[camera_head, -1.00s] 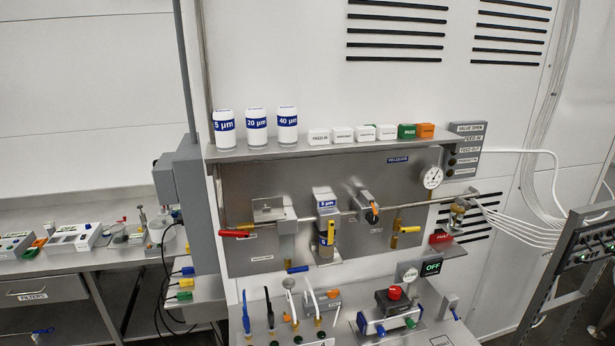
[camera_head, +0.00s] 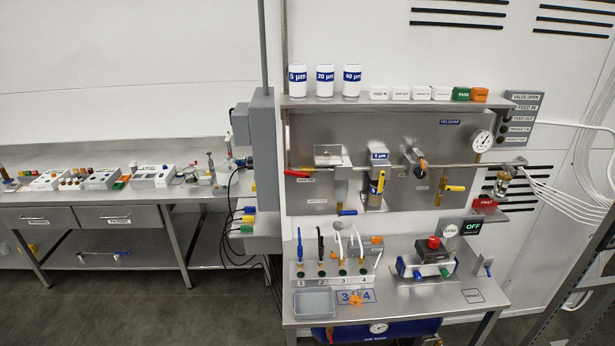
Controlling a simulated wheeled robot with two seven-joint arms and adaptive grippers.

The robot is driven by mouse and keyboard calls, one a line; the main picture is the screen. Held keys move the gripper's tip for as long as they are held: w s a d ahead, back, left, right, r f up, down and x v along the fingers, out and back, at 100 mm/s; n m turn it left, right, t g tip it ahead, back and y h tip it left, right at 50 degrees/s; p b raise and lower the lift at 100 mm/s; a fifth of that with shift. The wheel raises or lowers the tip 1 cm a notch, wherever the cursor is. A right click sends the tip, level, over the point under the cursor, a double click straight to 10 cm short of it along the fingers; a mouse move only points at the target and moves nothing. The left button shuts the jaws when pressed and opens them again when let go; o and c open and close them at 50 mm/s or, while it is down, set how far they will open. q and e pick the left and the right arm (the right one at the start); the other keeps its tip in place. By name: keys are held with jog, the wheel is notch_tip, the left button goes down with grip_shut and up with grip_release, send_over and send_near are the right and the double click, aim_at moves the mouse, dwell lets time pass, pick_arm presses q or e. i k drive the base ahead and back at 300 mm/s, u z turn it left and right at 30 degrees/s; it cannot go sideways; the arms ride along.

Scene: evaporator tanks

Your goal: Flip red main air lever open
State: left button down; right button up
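The red main air lever (camera_head: 297,173) is at the left end of the pipe on the steel wall panel (camera_head: 308,130). It lies nearly level, with its handle pointing left and slightly down. Neither of my grippers shows in the head view, so nothing is seen touching the lever.
The steel work table (camera_head: 440,297) in front of the panel holds a rack of tools (camera_head: 335,277), a grey tray (camera_head: 314,302) and a blue device with a red knob (camera_head: 433,243). A shelf (camera_head: 400,102) with white cups is above. A dark frame (camera_head: 590,275) stands right. Open floor (camera_head: 130,300) is at lower left.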

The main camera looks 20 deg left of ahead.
aim_at(297, 174)
jog(key=z, duration=0.75)
jog(key=i, duration=0.5)
